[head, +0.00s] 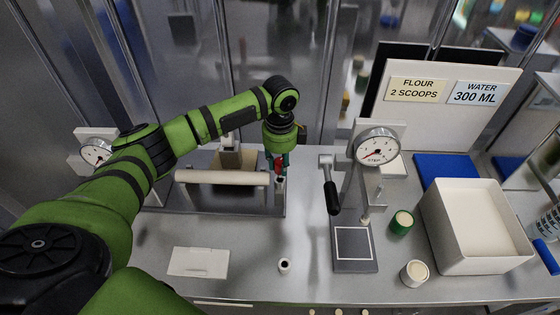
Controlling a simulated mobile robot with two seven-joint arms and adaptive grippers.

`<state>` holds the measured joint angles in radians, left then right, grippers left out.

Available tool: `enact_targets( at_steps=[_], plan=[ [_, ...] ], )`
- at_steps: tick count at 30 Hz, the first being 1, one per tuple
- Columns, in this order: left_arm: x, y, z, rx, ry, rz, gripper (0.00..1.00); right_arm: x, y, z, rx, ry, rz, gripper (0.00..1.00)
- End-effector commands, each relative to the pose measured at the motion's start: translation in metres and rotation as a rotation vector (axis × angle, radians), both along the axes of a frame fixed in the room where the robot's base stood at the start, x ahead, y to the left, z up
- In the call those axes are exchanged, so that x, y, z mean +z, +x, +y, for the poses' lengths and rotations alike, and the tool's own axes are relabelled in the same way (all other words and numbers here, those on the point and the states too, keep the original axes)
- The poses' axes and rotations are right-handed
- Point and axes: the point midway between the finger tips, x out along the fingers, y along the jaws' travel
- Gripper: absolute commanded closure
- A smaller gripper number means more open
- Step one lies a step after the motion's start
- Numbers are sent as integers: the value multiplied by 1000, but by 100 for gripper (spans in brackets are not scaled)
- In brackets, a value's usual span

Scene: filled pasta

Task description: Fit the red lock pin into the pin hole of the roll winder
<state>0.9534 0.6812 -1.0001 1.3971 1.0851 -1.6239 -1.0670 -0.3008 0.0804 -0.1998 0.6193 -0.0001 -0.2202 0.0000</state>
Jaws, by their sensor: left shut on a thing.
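The roll winder stands at the back left of the bench, with a pale horizontal roll (222,177) over a dark base plate (240,205). My left gripper (278,161) points down over the right end of the winder, its arm reaching in from the left. It is shut on the red lock pin (278,166), of which only a small red part shows between the fingers. Just below is a small pale post (280,181) at the roll's right end. The pin hole is too small to make out, and I cannot tell whether the pin touches the post. My right gripper is out of view.
A press with a dial (377,147) and black-handled lever (332,198) stands right of the gripper. A small white cylinder (285,265) and white plate (198,262) lie in front. Cups and a white bin (478,265) are at right. The front middle is mostly free.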

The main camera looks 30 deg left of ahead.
Motion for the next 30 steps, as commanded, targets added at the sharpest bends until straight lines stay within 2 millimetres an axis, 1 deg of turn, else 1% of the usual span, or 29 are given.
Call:
enact_targets(
  at_steps=[5, 15, 30],
  plan=[
    [0, 0, 0, 0, 0, 0, 100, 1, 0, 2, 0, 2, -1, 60],
    [1, -1, 0, 0, 1, 1, 100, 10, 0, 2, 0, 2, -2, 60],
    [0, 0, 0, 0, 0, 0, 100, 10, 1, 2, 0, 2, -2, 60]
  ],
)
